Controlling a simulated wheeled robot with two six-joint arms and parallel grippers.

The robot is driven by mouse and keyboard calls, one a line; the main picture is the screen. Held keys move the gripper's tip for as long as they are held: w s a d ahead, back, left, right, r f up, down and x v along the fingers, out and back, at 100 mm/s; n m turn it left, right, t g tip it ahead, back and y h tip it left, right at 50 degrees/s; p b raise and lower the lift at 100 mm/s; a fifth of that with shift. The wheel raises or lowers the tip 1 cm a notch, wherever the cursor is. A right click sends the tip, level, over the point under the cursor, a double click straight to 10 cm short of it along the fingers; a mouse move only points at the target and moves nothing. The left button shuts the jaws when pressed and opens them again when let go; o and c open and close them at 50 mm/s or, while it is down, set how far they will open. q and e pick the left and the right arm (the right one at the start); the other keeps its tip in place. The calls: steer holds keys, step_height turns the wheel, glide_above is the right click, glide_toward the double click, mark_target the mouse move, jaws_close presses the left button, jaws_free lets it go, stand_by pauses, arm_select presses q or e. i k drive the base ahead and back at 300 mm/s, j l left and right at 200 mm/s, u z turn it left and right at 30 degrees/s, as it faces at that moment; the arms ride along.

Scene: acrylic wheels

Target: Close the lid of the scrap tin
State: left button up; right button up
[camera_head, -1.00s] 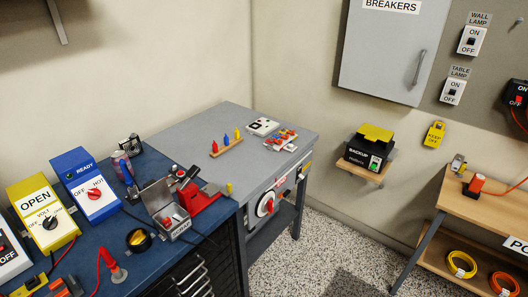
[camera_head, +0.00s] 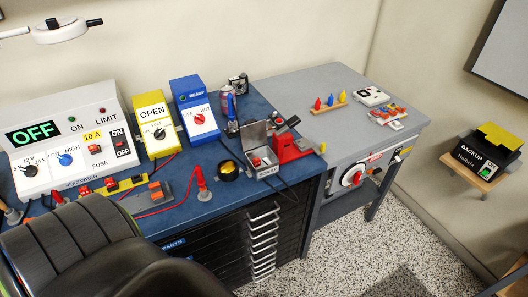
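The scrap tin (camera_head: 263,171) is a small metal box on the blue bench top, near its front right edge. Its lid (camera_head: 254,134) stands up open at the back, and small red pieces show inside. A label on its front is too small to read clearly. Neither of my grippers shows in this view.
A red tool (camera_head: 291,146) stands right beside the tin. A brass-coloured round pot (camera_head: 229,171) and a red plug (camera_head: 203,190) are to its left. The blue READY box (camera_head: 195,110) and yellow OPEN box (camera_head: 155,124) stand behind.

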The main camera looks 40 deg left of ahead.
mark_target(254, 134)
steer(key=u, duration=1.25)
